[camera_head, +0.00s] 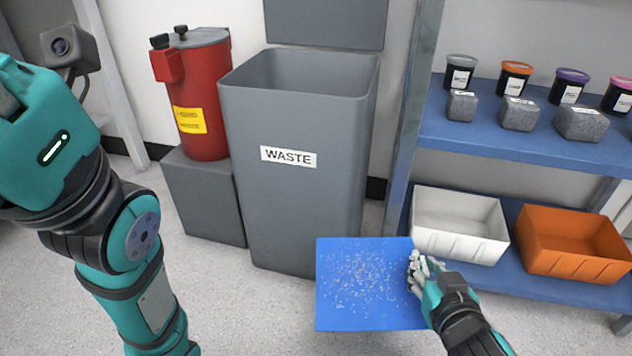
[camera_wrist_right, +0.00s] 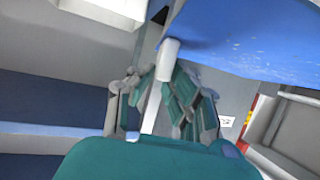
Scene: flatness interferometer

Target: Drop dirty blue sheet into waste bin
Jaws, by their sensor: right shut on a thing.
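The dirty blue sheet (camera_head: 340,300) is flat and roughly level, with pale specks scattered over its top. My right gripper (camera_head: 420,272) is shut on the sheet's right edge and holds it in the air in front of the bin. In the right wrist view the sheet (camera_wrist_right: 255,35) spreads to the upper right from the fingers (camera_wrist_right: 160,95). The grey waste bin (camera_head: 295,205), labelled WASTE, stands behind the sheet with its lid up and its top open. My left arm shows at the left, but its gripper is not in view.
A red can (camera_head: 205,95) stands on a grey block (camera_head: 203,195) left of the bin. A blue shelf (camera_head: 500,140) at the right holds several jars and grey blocks. A white bin (camera_head: 458,225) and an orange bin (camera_head: 570,245) sit on its lower level, close to my right gripper.

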